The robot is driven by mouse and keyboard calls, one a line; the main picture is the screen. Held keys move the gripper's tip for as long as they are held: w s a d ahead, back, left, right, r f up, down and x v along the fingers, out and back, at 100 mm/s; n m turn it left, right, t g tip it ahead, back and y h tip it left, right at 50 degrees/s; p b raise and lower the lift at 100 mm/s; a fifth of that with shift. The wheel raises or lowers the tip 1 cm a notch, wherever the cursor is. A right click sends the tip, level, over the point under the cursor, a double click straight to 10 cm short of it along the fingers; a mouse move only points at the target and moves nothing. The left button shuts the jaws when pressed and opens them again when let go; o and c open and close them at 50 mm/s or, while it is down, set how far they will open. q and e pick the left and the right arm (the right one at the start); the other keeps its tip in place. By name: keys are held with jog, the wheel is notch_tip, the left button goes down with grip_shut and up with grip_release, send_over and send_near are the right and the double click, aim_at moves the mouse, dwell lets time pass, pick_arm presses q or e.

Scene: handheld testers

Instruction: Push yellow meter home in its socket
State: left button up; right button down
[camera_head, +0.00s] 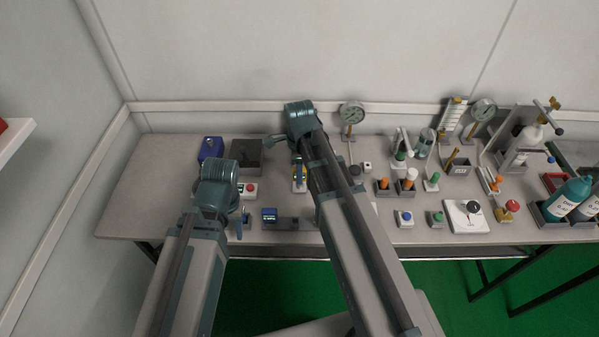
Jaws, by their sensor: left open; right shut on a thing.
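The yellow meter (299,184) is on the left half of the table. Only a narrow strip of it shows beside my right arm. My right gripper (299,158) is shut on the yellow meter, below its wrist; its fingertips are mostly hidden by my own arm. I cannot tell how deep the meter sits, and its socket is hidden. My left gripper (243,222) is open and empty near the table's front edge, to the left of a small blue meter (269,215).
A red button box (250,189) is near my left gripper. A dark low holder (294,224) lies at the front edge. Gauges, bottles and stands crowd the right side.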

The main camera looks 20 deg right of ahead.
jog(key=shift+f+b, duration=0.65)
jog(key=shift+f, duration=0.1)
jog(key=c, duration=0.6)
grip_release()
jog(key=shift+r, duration=0.15)
notch_tip(320, 180, up, 14)
jog(key=p, duration=1.3)
jog(key=shift+f+p, duration=0.25)
jog(key=shift+p, duration=0.15)
